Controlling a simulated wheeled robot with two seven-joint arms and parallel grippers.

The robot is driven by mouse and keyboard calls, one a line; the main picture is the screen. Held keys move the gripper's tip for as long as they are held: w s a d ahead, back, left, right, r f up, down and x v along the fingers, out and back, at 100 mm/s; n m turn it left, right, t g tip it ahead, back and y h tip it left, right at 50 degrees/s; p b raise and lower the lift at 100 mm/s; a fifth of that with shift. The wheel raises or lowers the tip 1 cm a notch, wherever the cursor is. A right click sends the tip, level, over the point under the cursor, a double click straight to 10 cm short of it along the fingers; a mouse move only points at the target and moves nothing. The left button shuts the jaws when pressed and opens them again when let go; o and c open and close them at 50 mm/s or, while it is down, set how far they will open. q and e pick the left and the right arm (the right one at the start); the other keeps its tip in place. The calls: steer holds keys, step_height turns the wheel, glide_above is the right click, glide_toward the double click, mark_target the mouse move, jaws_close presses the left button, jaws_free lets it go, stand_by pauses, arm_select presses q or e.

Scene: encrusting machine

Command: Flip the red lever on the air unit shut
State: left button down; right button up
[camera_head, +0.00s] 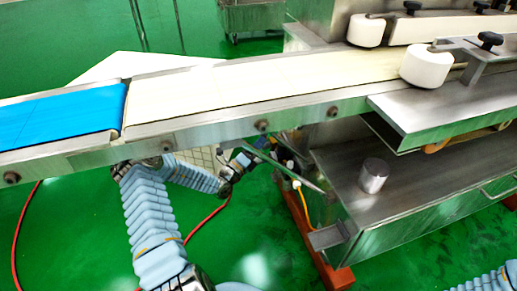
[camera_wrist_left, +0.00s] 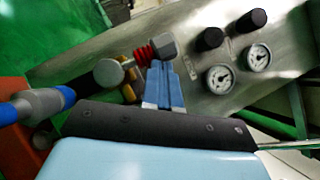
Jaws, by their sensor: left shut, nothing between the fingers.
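My left gripper (camera_head: 245,158) is under the conveyor's front edge, close to the air unit (camera_head: 285,155) on the machine's side. In the left wrist view the gripper's blue-grey fingers (camera_wrist_left: 165,72) are shut and empty. A ribbed red part (camera_wrist_left: 143,55), seemingly the red lever, is just beyond the fingertips, slightly to their left, with a grey block (camera_wrist_left: 162,42) at its end. I cannot tell whether the fingers touch it, or the lever's exact position. The unit's metal panel carries two gauges (camera_wrist_left: 219,79) and two black knobs (camera_wrist_left: 209,38). My right gripper is not in view.
The conveyor (camera_head: 240,90) with a blue belt section (camera_head: 65,115) runs above my left forearm. The steel machine base (camera_head: 400,195) stands to the right. A blue-tipped grey fitting (camera_wrist_left: 35,105) is left of the fingers.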

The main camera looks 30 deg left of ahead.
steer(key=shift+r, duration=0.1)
arm_select(q)
steer(key=w+a+f+n+g+y+p, duration=0.1)
steer(key=w+a+n+g+p, duration=0.4)
steer(key=n+p, duration=0.6)
steer(key=shift+w+a+f+n+g, duration=0.15)
steer(key=shift+a+n+g, duration=0.35)
steer(key=shift+g, duration=0.7)
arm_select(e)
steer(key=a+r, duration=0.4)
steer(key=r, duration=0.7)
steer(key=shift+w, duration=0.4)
arm_select(q)
steer(key=shift+w+a, duration=0.1)
steer(key=shift+a, duration=0.15)
